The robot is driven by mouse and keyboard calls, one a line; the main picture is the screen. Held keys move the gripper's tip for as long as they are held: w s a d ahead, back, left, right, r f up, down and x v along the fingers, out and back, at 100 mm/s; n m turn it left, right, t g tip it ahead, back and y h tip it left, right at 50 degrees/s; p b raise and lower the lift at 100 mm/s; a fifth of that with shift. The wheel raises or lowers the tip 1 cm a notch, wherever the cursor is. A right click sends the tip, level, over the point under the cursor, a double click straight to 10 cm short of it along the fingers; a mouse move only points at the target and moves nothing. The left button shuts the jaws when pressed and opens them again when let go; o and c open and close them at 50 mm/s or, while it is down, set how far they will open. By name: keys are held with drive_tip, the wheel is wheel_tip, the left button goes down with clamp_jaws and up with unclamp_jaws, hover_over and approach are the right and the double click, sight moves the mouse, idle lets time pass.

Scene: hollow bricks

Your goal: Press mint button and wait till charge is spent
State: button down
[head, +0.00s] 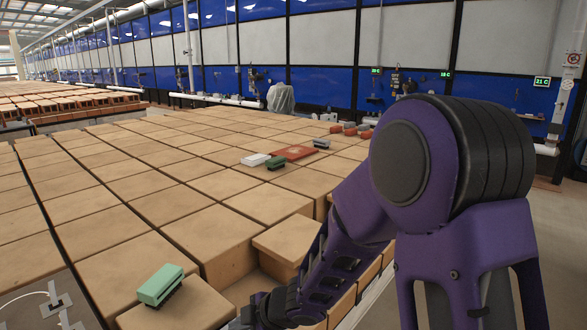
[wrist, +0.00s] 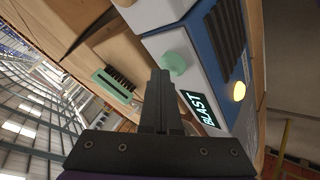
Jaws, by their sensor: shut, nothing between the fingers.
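The mint button (wrist: 175,62) is a round pale green knob on the white face of a blue and white device (wrist: 205,45) in the wrist view. The device's dark display (wrist: 202,108) reads "BLAST", and a round yellow light (wrist: 239,91) glows beside it. My gripper (wrist: 160,72) is shut and empty, its fingertips right by the button's lower left edge. I cannot tell whether they touch it. In the head view my arm reaches down to the bottom edge, and I cannot make out the button or device there.
A mint-backed brush (head: 161,284) lies on a near block; it also shows in the wrist view (wrist: 108,86). Tan blocks (head: 120,190) fill the left. Farther back are a white block (head: 255,160), a green brush (head: 277,162) and a red-brown slab (head: 295,152).

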wheel_tip(320, 180, up, 3)
drive_tip(key=p, duration=0.3)
drive_tip(key=shift+r+p, duration=0.65)
drive_tip(key=shift+r, duration=0.85)
